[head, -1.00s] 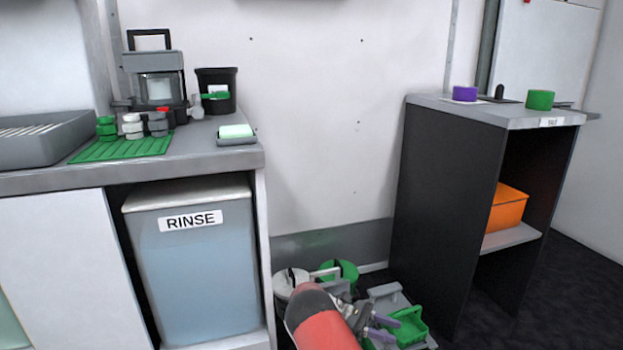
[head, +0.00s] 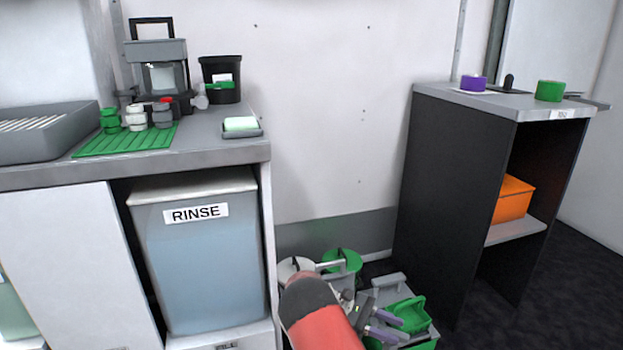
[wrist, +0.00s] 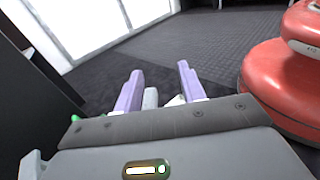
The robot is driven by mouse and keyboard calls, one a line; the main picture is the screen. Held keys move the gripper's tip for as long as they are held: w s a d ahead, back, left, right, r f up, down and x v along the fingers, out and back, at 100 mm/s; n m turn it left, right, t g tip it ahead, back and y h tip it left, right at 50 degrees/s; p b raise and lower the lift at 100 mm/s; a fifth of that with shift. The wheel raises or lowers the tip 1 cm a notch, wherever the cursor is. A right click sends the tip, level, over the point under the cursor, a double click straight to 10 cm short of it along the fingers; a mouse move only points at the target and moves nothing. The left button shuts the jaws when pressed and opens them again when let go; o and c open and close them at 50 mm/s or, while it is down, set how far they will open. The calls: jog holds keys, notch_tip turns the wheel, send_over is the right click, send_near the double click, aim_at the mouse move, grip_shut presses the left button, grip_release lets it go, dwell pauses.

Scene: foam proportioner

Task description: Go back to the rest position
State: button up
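My gripper (head: 388,325) is low at the bottom centre of the head view, at the end of my red arm. In the wrist view my gripper (wrist: 158,82) shows two purple fingers standing apart. I see nothing clamped between them, though small pale shapes show behind the gap. Dark floor (wrist: 200,45) lies beyond the fingertips.
A counter (head: 215,155) with a green mat (head: 95,145) and a RINSE bin (head: 205,270) below stands left. A black shelf unit (head: 450,170) holding an orange box (head: 512,199) stands right. Grey and green items crowd around my gripper in the head view.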

jog(key=s+d+r+m+t+y+p, duration=0.1)
jog(key=s+r+m+t+y+p, duration=0.15)
jog(key=s+r+y, duration=0.45)
jog(key=s+d+r+m+t+y+p, duration=0.15)
jog(key=s+r+m+y, duration=0.25)
jog(key=r, duration=0.8)
jog(key=s+a+r+m+t+y+p, duration=0.1)
jog(key=s+a+r+m+t+y, duration=0.1)
jog(key=s, duration=0.6)
jog(key=s+a+r+m+t+y+p, duration=0.2)
jog(key=s+a+r+m+t, duration=0.2)
jog(key=s+r+t, duration=0.3)
notch_tip(320, 180, up, 2)
jog(key=shift+s+r+y, duration=0.2)
jog(key=shift+s+y, duration=0.1)
jog(key=shift+s, duration=0.05)
jog(key=shift+a, duration=0.1)
